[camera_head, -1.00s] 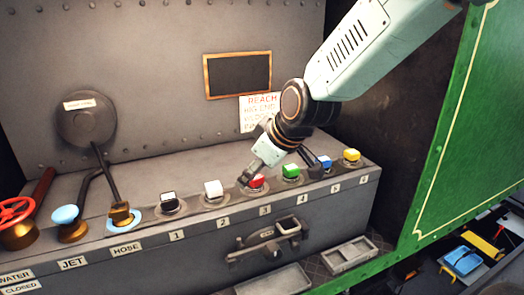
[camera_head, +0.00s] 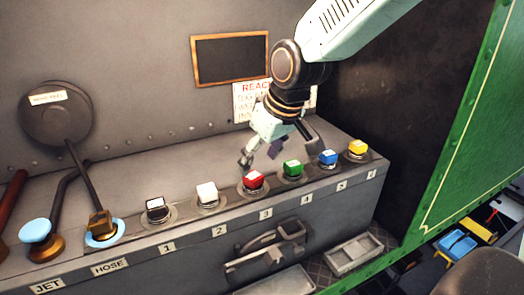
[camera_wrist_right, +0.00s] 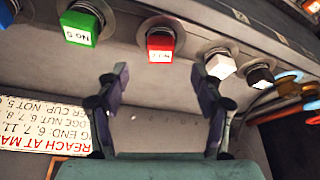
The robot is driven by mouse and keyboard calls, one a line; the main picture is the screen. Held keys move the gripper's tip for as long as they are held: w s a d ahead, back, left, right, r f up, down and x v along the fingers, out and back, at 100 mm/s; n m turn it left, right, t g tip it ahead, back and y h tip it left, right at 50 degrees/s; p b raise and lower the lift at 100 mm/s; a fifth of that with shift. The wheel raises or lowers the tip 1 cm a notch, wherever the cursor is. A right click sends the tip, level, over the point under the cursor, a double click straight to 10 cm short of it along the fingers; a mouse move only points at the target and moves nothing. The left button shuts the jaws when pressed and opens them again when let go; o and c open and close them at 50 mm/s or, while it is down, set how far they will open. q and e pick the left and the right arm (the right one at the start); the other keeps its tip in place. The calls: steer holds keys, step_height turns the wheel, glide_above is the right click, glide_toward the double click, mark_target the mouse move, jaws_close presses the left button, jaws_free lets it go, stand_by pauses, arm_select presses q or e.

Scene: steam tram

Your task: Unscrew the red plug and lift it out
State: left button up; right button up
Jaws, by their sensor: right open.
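The red plug (camera_head: 253,181) is a square-headed cap seated in a round socket on the grey bench, above label 3. It also shows in the right wrist view (camera_wrist_right: 160,46), ahead of the fingers and centred between them. My right gripper (camera_head: 262,158) is above and behind the red plug, pointing down at the bench. Its two fingers (camera_wrist_right: 160,82) are spread apart with nothing between them, and they do not appear to touch the plug. My left gripper is not in view.
A white plug (camera_head: 207,192) and a green plug (camera_head: 292,168) flank the red one. Black, blue (camera_head: 328,157) and yellow plugs share the row. A brass hose fitting (camera_head: 101,222) stands left. A latch (camera_head: 265,250) and trays are on the front. A sign (camera_head: 250,105) is behind.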

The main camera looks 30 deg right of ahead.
mark_target(254, 175)
steer(key=x, duration=0.6)
steer(key=shift+d+f, duration=0.15)
steer(key=shift+f, duration=0.1)
steer(key=shift+w+f, duration=0.15)
steer(key=shift+s+a, duration=0.2)
steer(key=shift+a, duration=0.15)
steer(key=shift+c, duration=0.5)
steer(key=shift+w+d, duration=0.15)
steer(key=shift+d, duration=0.15)
steer(key=c, duration=0.5)
steer(key=shift+a, duration=0.15)
steer(key=shift+c, duration=1.3)
steer(key=shift+a, duration=0.1)
steer(key=c, duration=0.3)
jaws_close()
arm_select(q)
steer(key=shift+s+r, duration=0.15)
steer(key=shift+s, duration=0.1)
arm_select(e)
steer(key=shift+d, duration=0.2)
